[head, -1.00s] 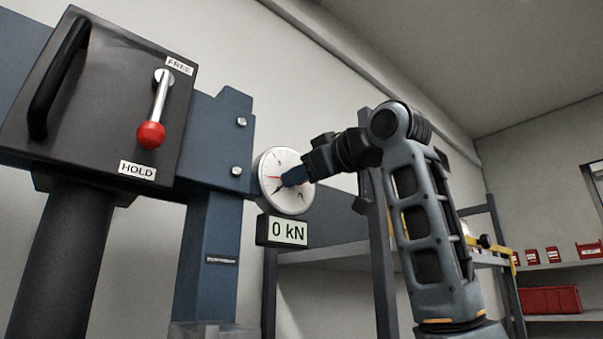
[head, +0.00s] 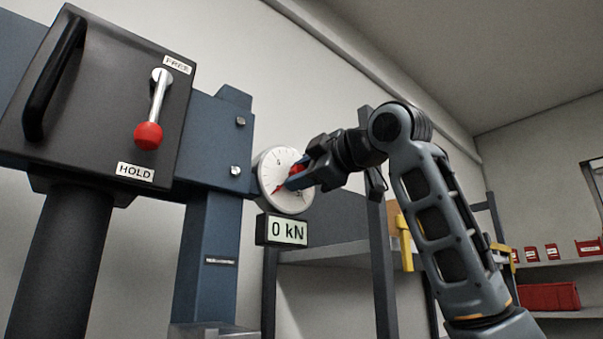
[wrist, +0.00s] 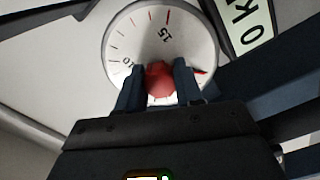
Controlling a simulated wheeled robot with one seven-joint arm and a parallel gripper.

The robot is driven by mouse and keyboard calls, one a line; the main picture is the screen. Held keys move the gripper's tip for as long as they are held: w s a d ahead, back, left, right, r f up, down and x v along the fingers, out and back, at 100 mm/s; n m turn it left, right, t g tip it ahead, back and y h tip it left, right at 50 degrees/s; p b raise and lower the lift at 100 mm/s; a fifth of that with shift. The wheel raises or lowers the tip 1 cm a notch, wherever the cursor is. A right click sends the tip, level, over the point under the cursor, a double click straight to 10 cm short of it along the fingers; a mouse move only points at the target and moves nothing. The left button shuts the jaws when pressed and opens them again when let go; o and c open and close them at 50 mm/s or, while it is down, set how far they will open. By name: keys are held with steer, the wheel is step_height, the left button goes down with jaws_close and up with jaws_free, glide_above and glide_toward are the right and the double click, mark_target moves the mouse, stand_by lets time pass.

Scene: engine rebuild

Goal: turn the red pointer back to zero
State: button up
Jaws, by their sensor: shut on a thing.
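The round white gauge (head: 272,165) is on the blue press frame, and its dial also shows in the wrist view (wrist: 128,38). The red pointer (head: 277,190) points to the lower left in the head view. In the wrist view the pointer's tip (wrist: 200,72) shows just right of my fingers. My gripper (wrist: 159,72) is shut on the red knob (wrist: 159,82) at the dial's middle, one finger on each side. In the head view my gripper (head: 293,178) covers the dial's right part. I cannot make out the zero mark or the black needle clearly.
A display reading 0 kN (head: 282,231) hangs just below the gauge. At left is a dark box with a red-balled lever (head: 148,135) between FREE and HOLD labels. A shelf frame (head: 380,270) stands behind my arm. Red bins (head: 548,297) are at the right.

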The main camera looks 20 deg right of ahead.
steer(key=shift+f, duration=0.2)
steer(key=o, duration=1)
steer(key=shift+r, duration=0.15)
steer(key=shift+o, duration=0.2)
steer(key=b+v, duration=0.2)
steer(key=v, duration=0.6)
steer(key=shift+w, duration=0.1)
steer(key=shift+a, duration=0.1)
